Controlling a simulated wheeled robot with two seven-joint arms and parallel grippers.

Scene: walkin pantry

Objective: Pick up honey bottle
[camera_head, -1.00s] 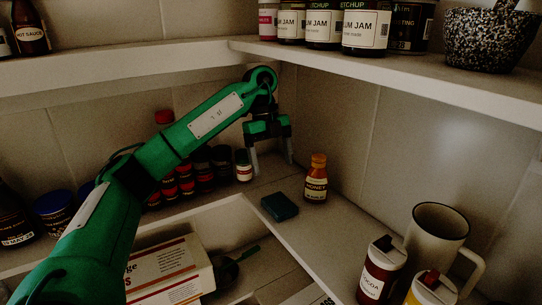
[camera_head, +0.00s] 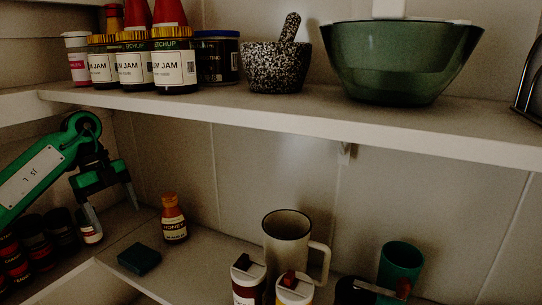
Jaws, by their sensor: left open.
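The honey bottle (camera_head: 174,222) is small and amber-brown with an orange cap and a pale label. It stands upright on the lower shelf near the back wall, at the left of the head view. My left gripper (camera_head: 114,219) is open and empty, its fingers pointing down. It is to the left of the bottle and apart from it. One fingertip reaches in front of a small jar (camera_head: 90,233). My right gripper is not in view.
A dark teal block (camera_head: 139,259) lies in front of the bottle. A cream mug (camera_head: 287,241), lidded containers (camera_head: 248,280) and a green cup (camera_head: 400,266) stand to the right. The upper shelf (camera_head: 300,118) overhangs, bearing jars, a mortar (camera_head: 275,66) and a green bowl (camera_head: 402,62).

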